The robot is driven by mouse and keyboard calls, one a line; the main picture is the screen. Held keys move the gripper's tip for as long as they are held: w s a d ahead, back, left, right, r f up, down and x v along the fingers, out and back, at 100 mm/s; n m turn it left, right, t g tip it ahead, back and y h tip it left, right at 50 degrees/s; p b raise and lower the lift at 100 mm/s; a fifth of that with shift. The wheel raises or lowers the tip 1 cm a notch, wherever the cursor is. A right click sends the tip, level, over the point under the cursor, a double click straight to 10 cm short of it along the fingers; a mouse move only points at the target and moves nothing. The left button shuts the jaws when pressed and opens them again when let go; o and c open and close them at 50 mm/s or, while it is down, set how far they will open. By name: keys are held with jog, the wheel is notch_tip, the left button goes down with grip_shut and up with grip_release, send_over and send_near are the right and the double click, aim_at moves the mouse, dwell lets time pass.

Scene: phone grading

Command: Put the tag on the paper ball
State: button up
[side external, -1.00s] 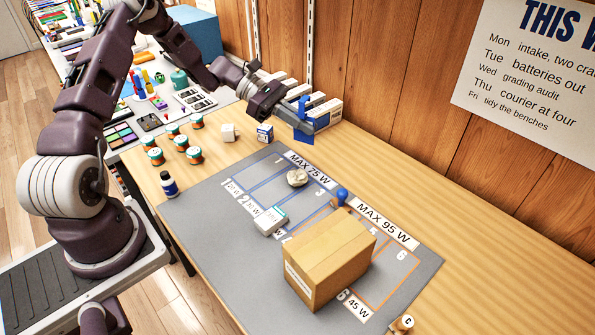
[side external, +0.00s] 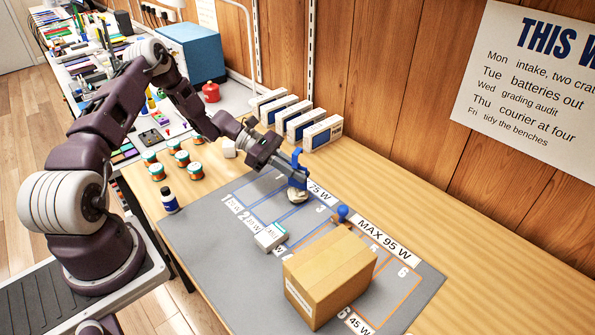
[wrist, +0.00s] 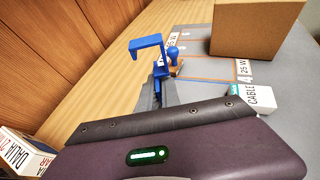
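A blue bent tag (side external: 297,160) is at the tips of my gripper (side external: 292,170), which is shut on it. In the wrist view the tag (wrist: 148,46) stands out past the grey fingers as a folded strip. The crumpled whitish paper ball (side external: 298,196) lies on the grey mat (side external: 205,243) near space 3. My gripper and the tag are directly over the ball and cover its upper part. I cannot tell whether the tag touches the ball. The ball is hidden in the wrist view.
A cardboard box (side external: 330,270), a small white box (side external: 270,237) and a blue-knobbed object (side external: 342,213) stand on the mat. Several white-and-blue boxes (side external: 322,132) line the wall.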

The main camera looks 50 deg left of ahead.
jog(key=shift+o, duration=1.4)
jog(key=shift+r, duration=0.2)
jog(key=v, duration=1.2)
jog(key=s+d+r+m+g+y, duration=0.3)
jog(key=s+d+r+m+y, duration=0.1)
jog(key=d+r+m, duration=0.3)
jog(key=s+d+r+m+g+y, duration=0.2)
jog(key=s+d+r+m+y, duration=0.15)
jog(key=d+r, duration=0.45)
jog(key=s+d+r+m+t+y, duration=0.2)
jog(key=s+m, duration=0.4)
jog(key=s, duration=0.3)
jog(key=s+d+r+m+t+y, duration=0.2)
jog(key=s+r+m, duration=0.3)
jog(key=s, duration=0.5)
jog(key=shift+m+t+y, duration=0.45)
jog(key=shift+t+y, duration=0.1)
jog(key=shift+t, duration=0.25)
